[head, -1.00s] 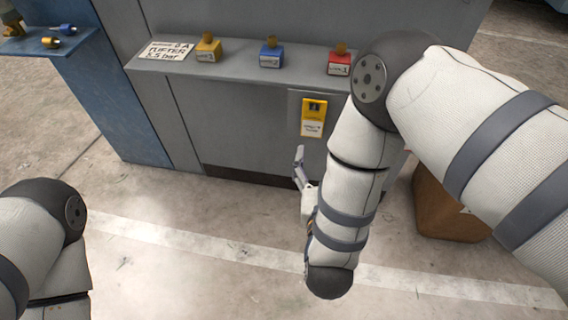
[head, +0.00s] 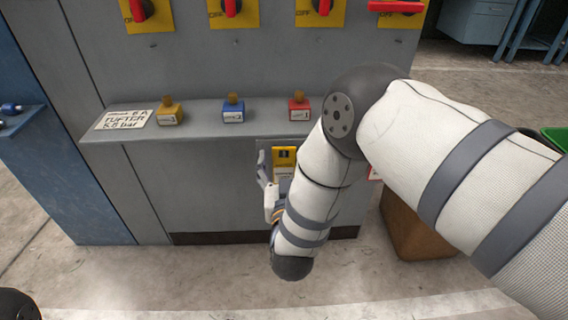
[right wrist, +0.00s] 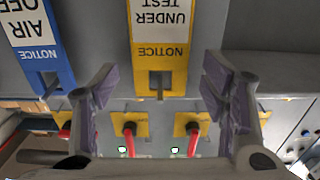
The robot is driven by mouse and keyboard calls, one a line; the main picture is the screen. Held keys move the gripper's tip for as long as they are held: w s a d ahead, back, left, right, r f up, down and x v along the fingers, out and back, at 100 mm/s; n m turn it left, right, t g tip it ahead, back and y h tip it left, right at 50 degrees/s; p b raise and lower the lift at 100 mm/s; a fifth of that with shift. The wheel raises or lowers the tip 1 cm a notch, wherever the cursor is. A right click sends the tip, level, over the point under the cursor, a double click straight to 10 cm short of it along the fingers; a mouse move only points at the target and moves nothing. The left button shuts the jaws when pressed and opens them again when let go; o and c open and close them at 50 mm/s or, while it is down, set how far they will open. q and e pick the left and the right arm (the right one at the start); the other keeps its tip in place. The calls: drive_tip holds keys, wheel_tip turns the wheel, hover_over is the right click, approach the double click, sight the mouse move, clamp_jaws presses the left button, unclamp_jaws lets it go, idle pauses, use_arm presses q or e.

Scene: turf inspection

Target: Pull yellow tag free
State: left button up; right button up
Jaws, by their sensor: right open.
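The yellow tag (head: 284,155) hangs on the grey cabinet front below the shelf, partly covered by my right arm in the head view. In the right wrist view the yellow tag (right wrist: 160,45) appears upside down, with a white "UNDER TEST" field and a slot over a small peg. My right gripper (right wrist: 160,88) is open, one finger on each side of the tag's slotted end, with gaps visible on both sides. In the head view the right gripper (head: 263,172) shows at the tag's left, partly hidden by the arm. My left gripper is out of view.
A blue "AIR OFF" tag (right wrist: 40,45) hangs beside the yellow one. A shelf (head: 200,124) above holds yellow, blue and red blocks (head: 233,110). Red-handled switches (head: 232,8) are higher up. A brown box (head: 412,228) stands on the floor at right.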

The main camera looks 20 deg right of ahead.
sight(285, 170)
drive_tip(key=shift+w+d, duration=0.1)
drive_tip(key=shift+w, duration=0.3)
